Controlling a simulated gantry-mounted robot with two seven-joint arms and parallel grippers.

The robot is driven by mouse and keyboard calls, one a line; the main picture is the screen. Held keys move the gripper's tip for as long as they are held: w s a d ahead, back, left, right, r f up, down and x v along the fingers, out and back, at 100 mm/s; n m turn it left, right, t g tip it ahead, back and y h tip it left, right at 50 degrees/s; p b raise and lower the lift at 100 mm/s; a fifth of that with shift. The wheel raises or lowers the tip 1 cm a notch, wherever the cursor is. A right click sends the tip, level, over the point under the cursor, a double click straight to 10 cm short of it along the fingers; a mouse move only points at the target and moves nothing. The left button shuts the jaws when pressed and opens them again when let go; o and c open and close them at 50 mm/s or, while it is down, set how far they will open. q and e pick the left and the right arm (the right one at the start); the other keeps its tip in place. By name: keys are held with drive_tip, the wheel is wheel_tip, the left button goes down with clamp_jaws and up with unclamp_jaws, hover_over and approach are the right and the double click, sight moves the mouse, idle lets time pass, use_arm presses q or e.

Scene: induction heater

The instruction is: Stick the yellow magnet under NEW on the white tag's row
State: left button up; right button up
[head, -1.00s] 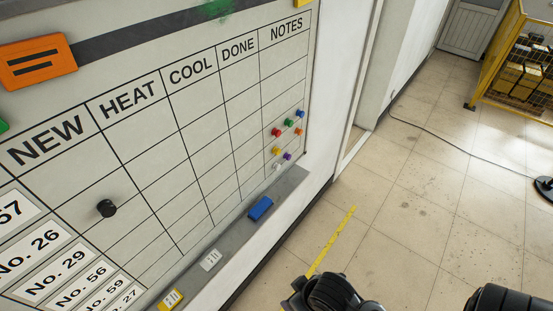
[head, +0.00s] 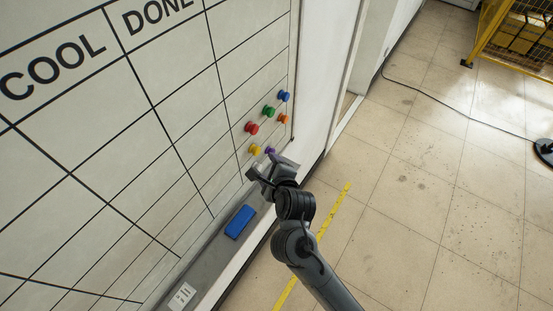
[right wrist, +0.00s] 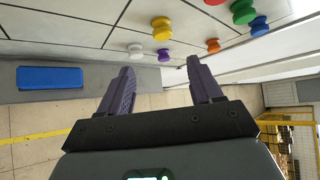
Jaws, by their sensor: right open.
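The yellow magnet (head: 254,149) is stuck low in the NOTES column of the whiteboard (head: 115,140); it also shows in the right wrist view (right wrist: 162,29). My right gripper (head: 271,168) is open and empty, just below the yellow and purple magnets. In the right wrist view its two fingers (right wrist: 160,75) point at the board, with the white magnet (right wrist: 135,50) and the purple magnet (right wrist: 164,56) just beyond their tips. The NEW column and the number tags are outside the current views. My left gripper is not in view.
Red (head: 251,128), green (head: 268,111), blue (head: 284,96) and orange (head: 282,118) magnets sit close above the yellow one. A blue eraser (head: 240,221) and a white label (head: 182,296) are on the ledge below the board. The floor to the right is largely clear.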

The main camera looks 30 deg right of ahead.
sight(258, 152)
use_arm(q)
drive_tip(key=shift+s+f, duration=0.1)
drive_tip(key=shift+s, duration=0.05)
use_arm(e)
drive_tip(key=x, duration=1)
drive_tip(key=shift+w+r, duration=0.15)
drive_tip(key=shift+w, duration=0.3)
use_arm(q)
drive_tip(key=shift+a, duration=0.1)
use_arm(e)
drive_tip(key=shift+c, duration=0.5)
drive_tip(key=c, duration=1)
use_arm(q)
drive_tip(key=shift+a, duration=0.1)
use_arm(e)
drive_tip(key=shift+s, duration=0.1)
